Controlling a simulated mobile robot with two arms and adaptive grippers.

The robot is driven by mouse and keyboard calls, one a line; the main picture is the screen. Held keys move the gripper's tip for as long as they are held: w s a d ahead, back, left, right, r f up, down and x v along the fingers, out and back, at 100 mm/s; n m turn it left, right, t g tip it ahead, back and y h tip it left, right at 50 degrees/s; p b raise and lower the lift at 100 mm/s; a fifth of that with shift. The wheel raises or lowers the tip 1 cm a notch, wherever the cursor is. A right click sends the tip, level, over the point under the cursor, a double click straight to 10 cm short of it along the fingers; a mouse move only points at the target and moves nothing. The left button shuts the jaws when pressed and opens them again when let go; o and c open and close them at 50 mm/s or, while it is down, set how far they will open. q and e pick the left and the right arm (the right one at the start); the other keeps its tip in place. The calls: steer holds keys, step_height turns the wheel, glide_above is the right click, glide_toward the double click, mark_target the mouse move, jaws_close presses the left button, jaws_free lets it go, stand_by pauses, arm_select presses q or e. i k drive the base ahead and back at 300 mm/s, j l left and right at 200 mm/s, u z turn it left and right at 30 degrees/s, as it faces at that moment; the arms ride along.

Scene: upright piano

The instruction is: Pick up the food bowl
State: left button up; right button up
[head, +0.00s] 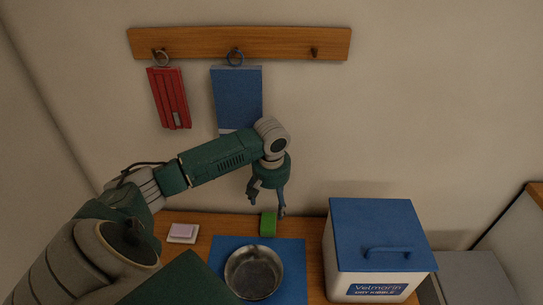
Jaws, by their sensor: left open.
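The food bowl (254,272) is a round, shallow metal bowl. It sits upright on a blue mat (292,250) on the wooden surface, low in the head view. My left gripper (266,208) points down behind and above the bowl, apart from it. Its fingers are open. A small green block (268,223) shows just under the fingertips, at the back edge of the mat; I cannot tell whether the fingers touch it. My right gripper is out of view.
A white bin with a blue lid (378,225) stands right of the mat on the wooden surface (313,236). A small pink-topped pad (183,232) lies left. A wall rack (205,43) holds a red item (169,98) and a blue item (236,95).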

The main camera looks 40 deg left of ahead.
mark_target(253, 273)
steer(key=k+l, duration=1.15)
steer(key=l, duration=0.3)
